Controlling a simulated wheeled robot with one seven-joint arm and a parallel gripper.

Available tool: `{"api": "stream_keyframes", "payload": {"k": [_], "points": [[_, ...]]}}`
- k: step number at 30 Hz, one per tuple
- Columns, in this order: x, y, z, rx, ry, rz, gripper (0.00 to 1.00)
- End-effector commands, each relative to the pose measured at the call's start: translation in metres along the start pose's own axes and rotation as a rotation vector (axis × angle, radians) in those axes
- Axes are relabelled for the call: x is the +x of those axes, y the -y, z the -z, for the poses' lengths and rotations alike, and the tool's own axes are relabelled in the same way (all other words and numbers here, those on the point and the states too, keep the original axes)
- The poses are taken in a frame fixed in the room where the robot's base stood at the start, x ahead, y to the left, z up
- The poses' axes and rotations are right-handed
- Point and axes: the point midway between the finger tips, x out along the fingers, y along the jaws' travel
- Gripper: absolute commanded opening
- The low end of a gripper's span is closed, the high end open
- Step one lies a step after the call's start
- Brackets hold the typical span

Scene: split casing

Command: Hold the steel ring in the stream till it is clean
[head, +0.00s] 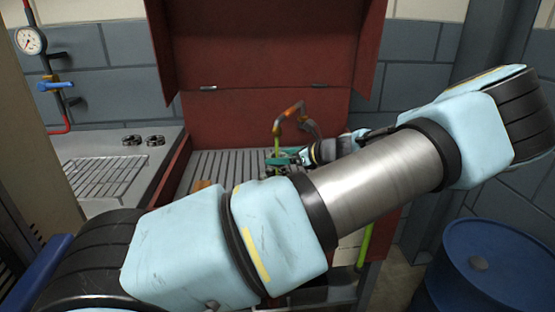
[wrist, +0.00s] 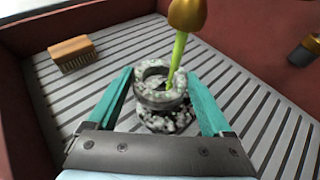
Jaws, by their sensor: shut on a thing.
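The steel ring (wrist: 152,100) is between the teal fingers of my gripper (wrist: 160,76) in the wrist view. My gripper is shut on it. Grey-white, foam-like matter with green specks covers much of the ring's rim and lower side; some dark metal shows between. A yellow-green stream (wrist: 177,58) falls from a brass nozzle (wrist: 187,14) onto the ring's right part. In the head view my gripper (head: 283,158) is under the bent orange pipe (head: 291,112), by the green stream (head: 277,145). The ring cannot be made out there.
A wooden brush (wrist: 72,52) lies on the slatted grey floor (wrist: 235,100) of the red washing cabinet (head: 265,60). Two dark rings (head: 155,140) sit on the left counter (head: 165,158). A blue drum (head: 485,265) stands at right. My arm crosses the cabinet's front.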

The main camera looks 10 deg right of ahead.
Motion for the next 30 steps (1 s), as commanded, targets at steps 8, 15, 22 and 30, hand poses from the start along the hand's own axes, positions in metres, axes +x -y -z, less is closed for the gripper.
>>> {"api": "stream_keyframes", "payload": {"k": [8, 15, 22, 30], "points": [[-0.003, 0.000, 0.000, 0.000, 0.001, 0.000, 0.00], [-0.011, 0.001, 0.003, 0.000, 0.001, 0.000, 0.00], [-0.011, 0.001, 0.004, -0.001, 0.001, -0.001, 0.00], [-0.006, 0.000, 0.001, -0.001, 0.001, -0.002, 0.00]]}}
